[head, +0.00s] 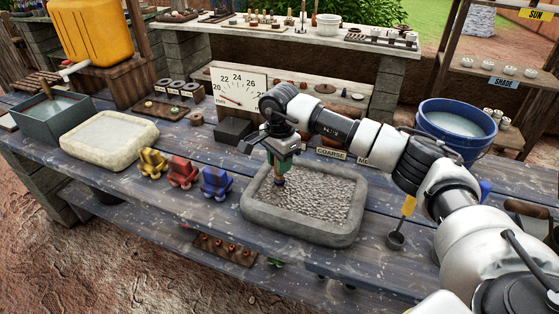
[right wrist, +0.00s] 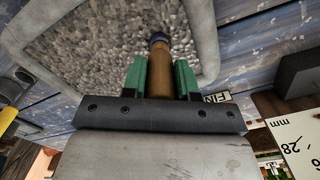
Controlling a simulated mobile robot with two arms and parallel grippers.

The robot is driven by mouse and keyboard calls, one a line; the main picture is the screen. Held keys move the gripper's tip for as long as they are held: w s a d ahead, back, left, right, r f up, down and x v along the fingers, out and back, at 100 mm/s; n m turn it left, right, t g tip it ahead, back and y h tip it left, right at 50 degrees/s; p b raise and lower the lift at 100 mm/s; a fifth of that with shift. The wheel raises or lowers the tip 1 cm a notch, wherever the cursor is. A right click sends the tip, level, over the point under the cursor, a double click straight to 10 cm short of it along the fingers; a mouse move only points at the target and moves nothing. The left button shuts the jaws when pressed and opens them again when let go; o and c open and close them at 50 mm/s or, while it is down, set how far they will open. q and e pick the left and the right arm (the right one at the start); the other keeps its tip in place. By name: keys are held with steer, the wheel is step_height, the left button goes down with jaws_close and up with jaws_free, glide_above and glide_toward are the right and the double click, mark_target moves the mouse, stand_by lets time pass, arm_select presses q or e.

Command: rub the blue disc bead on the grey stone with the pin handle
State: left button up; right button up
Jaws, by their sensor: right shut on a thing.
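The grey stone (head: 300,236) is a rounded tray-like block with a rough, pebbly inner face, lying on the blue plank table. My right gripper (head: 281,158) is over its back left part, pointing down. Its green fingers (right wrist: 160,78) are shut on the brown pin handle (right wrist: 160,72), which stands about upright. The blue disc bead (right wrist: 158,40) is at the far end of the handle, against the rough face in the picture; it also shows small in the head view (head: 279,184). I cannot tell whether it touches the stone. My left gripper is out of view.
Yellow, red and blue figures (head: 183,172) stand left of the stone, with a cream slab (head: 112,139) beyond. A dial board (head: 239,88) and a dark block (head: 233,131) stand behind.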

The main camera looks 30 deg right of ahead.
steer(key=shift+s+d, duration=1.2)
steer(key=shift+s, duration=0.25)
steer(key=shift+s+d+f, duration=0.2)
steer(key=shift+s+d, duration=1.1)
steer(key=shift+s, duration=0.3)
